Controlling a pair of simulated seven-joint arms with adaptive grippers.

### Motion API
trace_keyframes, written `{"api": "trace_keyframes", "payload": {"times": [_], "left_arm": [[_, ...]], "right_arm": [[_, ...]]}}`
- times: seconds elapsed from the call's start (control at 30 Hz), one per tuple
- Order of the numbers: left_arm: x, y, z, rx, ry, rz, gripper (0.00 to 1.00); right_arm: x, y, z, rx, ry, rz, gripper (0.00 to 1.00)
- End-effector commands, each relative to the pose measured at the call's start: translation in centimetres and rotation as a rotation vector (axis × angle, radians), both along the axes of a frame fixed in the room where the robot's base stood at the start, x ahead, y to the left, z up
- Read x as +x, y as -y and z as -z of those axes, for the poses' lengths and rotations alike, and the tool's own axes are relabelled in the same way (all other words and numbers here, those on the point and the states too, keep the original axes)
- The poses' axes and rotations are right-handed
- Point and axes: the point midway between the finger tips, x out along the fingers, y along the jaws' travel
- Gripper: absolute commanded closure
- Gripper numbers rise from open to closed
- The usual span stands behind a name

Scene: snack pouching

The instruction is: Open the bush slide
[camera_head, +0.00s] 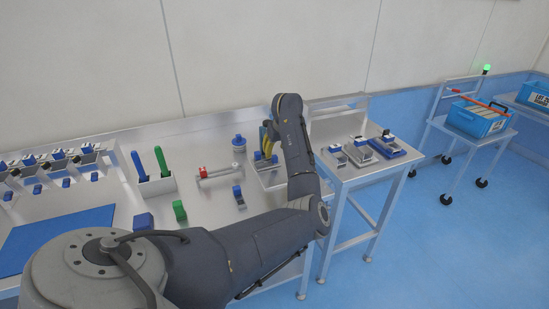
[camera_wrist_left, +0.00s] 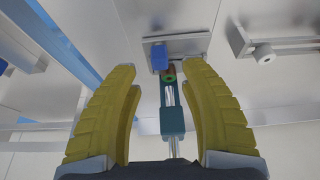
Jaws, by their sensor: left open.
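My left gripper (camera_head: 265,140) is open over a small slide fixture at the right end of the long bench. In the left wrist view its yellow fingers (camera_wrist_left: 160,72) stand apart, one on each side of the fixture. Between them is what looks like the bush slide, a teal block (camera_wrist_left: 173,121) on light rods. A green ring with a dark centre (camera_wrist_left: 180,85) lies above it in the picture. Beyond is a blue block (camera_wrist_left: 159,56) on a metal plate (camera_wrist_left: 190,43). No contact between fingers and slide shows. In the head view my arm partly hides the fixture. My right gripper is out of view.
Left of the gripper stand a blue-capped cylinder (camera_head: 239,142), a rail fixture with a red part (camera_head: 203,172) and a small blue device (camera_head: 239,196). A holder with a blue and a green handle (camera_head: 157,186) is farther left. A side table (camera_head: 345,173) adjoins at right.

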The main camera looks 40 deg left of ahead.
Motion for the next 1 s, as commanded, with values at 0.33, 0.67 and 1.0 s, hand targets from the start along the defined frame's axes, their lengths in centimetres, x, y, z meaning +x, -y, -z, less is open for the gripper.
{"api": "trace_keyframes", "payload": {"times": [0.33,0.67,1.0], "left_arm": [[0.7,-1.4,3.7,0.000,-0.001,0.002,0.56],[0.8,-1.7,4.5,0.000,0.000,-0.001,0.56],[0.8,-1.7,4.5,0.000,0.001,0.000,0.71]], "right_arm": [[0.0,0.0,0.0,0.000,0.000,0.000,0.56],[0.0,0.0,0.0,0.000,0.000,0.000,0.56],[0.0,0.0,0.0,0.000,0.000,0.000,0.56]]}}
